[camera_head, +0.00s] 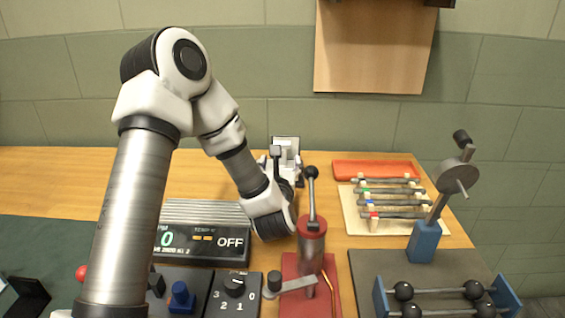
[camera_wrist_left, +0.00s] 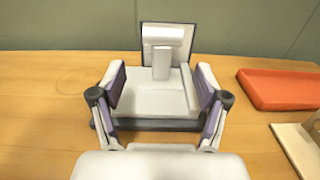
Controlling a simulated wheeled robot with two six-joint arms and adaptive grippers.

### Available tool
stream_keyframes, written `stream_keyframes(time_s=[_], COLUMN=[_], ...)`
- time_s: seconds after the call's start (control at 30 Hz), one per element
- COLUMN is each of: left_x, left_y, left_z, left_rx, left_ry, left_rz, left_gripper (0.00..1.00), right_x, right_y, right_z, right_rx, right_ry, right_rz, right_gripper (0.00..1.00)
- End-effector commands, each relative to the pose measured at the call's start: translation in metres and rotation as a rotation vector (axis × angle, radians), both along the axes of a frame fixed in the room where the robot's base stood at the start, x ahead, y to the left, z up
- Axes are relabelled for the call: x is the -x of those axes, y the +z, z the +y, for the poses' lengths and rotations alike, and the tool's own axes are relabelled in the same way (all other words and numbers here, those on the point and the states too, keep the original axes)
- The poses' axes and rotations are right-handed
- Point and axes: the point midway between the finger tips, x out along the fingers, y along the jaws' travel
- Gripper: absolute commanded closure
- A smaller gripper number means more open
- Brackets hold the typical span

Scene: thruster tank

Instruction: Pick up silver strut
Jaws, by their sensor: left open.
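Several grey metallic struts (camera_head: 392,202) with coloured marks lie across a pale rack (camera_head: 350,212) on the right of the table in the head view. I cannot tell which one is the silver strut. My left gripper (camera_wrist_left: 160,84) is open and empty in the left wrist view, with its two fingers spread. In the head view it is partly hidden by its own wrist, at the table's back middle, left of the rack. A white stand with an upright plate (camera_wrist_left: 165,45) lies ahead between the fingers. My right gripper is not in view.
A red tray (camera_head: 375,169) lies behind the rack and shows in the left wrist view (camera_wrist_left: 280,88). A red cylinder with a lever (camera_head: 312,240) stands between arm and rack. A blue-based lever post (camera_head: 424,241) stands right. A display box (camera_head: 200,242) and dial panel (camera_head: 233,295) lie left.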

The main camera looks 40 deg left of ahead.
Motion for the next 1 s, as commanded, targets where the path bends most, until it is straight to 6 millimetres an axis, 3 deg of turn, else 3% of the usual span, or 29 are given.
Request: stream_keyframes(time_s=[0.3, 0.57, 0.7, 0.77, 1.0], left_x=[-0.041, -0.046, -0.046, -0.046, -0.046], left_y=[0.005, 0.003, 0.003, 0.003, 0.003], left_z=[0.031, 0.035, 0.034, 0.034, 0.034], left_rx=[-0.001, -0.001, -0.001, -0.001, -0.001], left_ry=[0.003, 0.0, 0.001, 0.001, 0.001], left_rz=[-0.001, 0.001, 0.001, 0.001, 0.001], left_gripper=[0.25, 0.25, 0.75, 0.91, 0.92], right_x=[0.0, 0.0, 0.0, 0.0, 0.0], right_y=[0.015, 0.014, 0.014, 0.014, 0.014], right_z=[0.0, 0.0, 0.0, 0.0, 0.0], right_rx=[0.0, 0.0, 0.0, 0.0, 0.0], right_ry=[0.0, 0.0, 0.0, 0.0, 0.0], right_rz=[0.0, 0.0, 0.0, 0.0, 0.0], right_gripper=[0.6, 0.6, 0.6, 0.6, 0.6])
